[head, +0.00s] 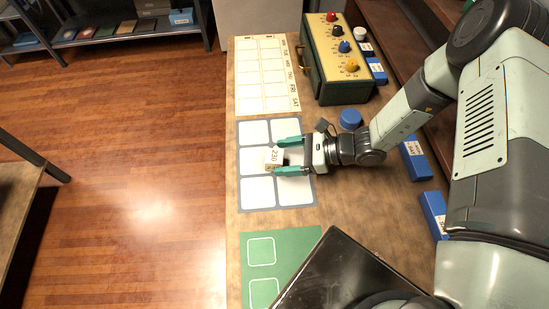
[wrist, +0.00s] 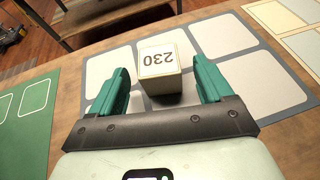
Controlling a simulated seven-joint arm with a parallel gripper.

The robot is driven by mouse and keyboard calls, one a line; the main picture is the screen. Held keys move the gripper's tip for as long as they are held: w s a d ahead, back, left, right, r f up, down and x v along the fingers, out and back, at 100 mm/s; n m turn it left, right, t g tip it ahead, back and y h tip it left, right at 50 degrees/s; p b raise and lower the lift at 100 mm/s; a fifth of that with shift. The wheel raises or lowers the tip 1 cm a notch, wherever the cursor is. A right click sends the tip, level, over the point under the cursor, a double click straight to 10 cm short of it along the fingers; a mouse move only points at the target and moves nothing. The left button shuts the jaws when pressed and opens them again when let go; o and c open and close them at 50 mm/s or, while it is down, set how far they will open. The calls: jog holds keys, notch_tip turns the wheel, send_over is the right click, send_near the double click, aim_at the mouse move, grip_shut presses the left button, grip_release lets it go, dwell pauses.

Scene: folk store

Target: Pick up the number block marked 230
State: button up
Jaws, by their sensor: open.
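The block's lower part is partly hidden by a finger in the head view.
A green box with coloured knobs (head: 313,75) stands at the back. A calendar-like sheet (head: 262,76) and a green mat (head: 285,243) flank the grey mat. Blue blocks (head: 415,160) line the right side. A round blue thing (head: 350,118) sits near my wrist.

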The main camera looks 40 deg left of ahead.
aim_at(272, 158)
jog(key=shift+x, duration=2)
jog(key=shift+r, duration=0.1)
jog(key=c, duration=1)
